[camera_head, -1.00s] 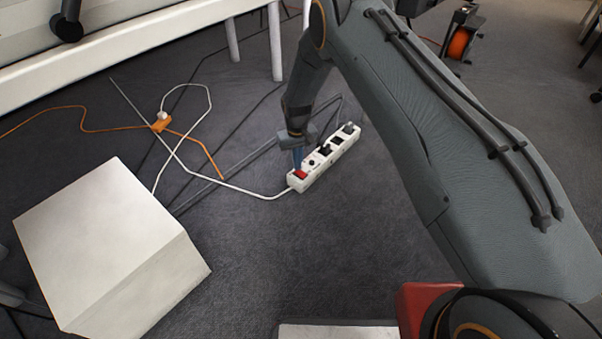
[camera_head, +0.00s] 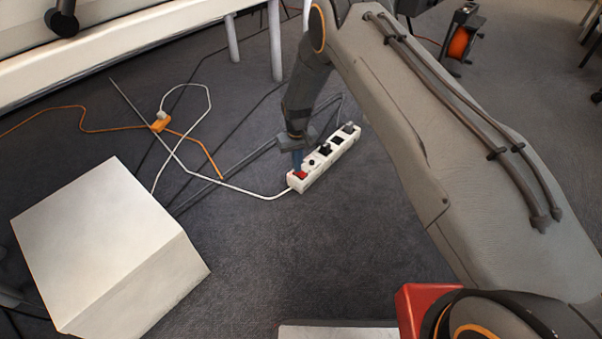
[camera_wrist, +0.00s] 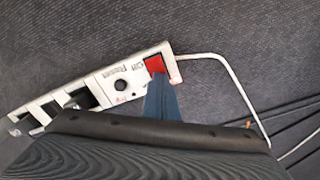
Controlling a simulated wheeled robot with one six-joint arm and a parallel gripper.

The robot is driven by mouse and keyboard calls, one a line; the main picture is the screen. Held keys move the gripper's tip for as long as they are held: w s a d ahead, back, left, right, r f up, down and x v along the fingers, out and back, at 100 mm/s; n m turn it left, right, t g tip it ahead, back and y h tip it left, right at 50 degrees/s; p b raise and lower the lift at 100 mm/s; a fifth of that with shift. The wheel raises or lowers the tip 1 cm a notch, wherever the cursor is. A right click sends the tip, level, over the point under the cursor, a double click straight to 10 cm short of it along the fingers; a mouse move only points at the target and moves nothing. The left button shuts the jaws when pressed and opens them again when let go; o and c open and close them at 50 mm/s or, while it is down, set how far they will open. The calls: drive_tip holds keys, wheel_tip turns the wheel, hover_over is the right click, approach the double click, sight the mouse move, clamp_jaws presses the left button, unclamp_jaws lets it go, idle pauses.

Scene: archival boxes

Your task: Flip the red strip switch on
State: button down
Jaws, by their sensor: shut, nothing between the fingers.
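The white power strip (camera_head: 325,164) lies on the carpet in the middle of the head view. Its red switch (camera_head: 300,175) sits at the near left end, beside where the white cord enters. My gripper (camera_head: 298,165) points down with its blue fingers shut and empty, the tips at the red switch. In the wrist view the red switch (camera_wrist: 155,64) shows just beyond the fingertips (camera_wrist: 158,78), which overlap its lower edge. I cannot tell whether they touch or press it, or which way the switch is tilted.
A large pale box (camera_head: 95,235) stands at the lower left. Table legs (camera_head: 275,42) are behind. The carpet in front of the strip is clear.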

wheel_tip(320, 180, up, 7)
drive_tip(key=p, duration=0.3)
drive_tip(key=shift+p, duration=0.35)
idle(0.4)
drive_tip(key=shift+f, duration=0.1)
